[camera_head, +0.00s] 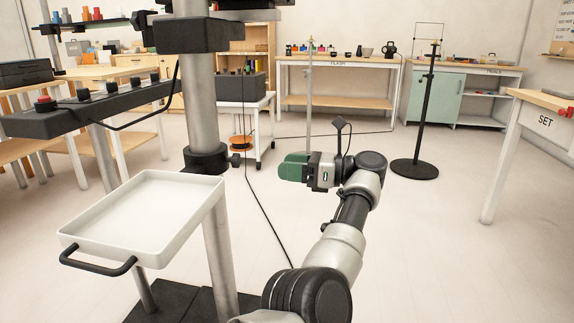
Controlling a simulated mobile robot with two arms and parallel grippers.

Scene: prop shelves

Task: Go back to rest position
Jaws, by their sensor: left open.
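My left gripper (293,167) has green fingers and hangs in the air over the open floor, near the middle of the head view. Its fingers point left, and it is seen from the side, so the gap between them hardly shows. It is open, with no object seen in it. My left arm reaches up to it from the bottom centre of the picture. My right gripper is not in view.
A white tray (70,236) with a black handle stands to the left of my arm. A black stand (414,169) is on the floor to the right. Tables line the back wall, and the SET table (510,140) is at right.

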